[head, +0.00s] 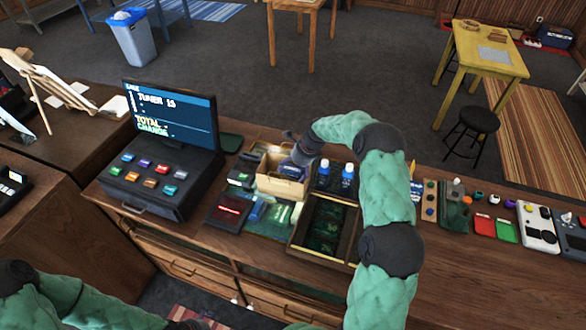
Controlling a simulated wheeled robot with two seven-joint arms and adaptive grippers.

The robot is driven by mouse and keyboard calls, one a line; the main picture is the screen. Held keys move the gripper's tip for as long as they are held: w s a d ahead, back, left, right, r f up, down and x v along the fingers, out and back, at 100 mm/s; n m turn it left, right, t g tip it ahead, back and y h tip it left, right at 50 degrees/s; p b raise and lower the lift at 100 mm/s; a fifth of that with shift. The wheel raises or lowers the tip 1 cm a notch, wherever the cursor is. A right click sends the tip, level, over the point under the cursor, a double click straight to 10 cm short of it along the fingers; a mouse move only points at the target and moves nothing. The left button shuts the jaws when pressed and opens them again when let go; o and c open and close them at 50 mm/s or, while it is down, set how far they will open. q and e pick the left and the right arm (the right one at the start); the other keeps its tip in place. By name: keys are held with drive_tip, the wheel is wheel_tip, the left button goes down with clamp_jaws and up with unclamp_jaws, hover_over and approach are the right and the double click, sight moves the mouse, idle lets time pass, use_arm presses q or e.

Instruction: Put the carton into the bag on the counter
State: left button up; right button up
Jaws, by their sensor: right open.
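A tan, open-topped container (281,187), which looks like the bag, stands on the wooden counter (460,270) right of the till. My right arm reaches up and bends over to the left, and my right gripper (299,158) is open, tilted down at the container's back right part. Its fingertips are small and partly hidden, and I cannot tell whether they touch anything. I cannot make out a separate carton; the gripper and the container's front wall hide part of the inside. My left sleeve shows at the lower left, but its gripper is out of view.
The till (165,150) stands left of the container. A dark wooden tray (296,243) lies in front, and blue-capped bottles (347,176) stand close to my right arm. Small coloured goods and gadgets (537,227) line the counter's right side. The front right counter is clear.

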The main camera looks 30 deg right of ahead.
drive_tip(key=v, duration=1.2)
drive_tip(key=shift+w+r, duration=0.1)
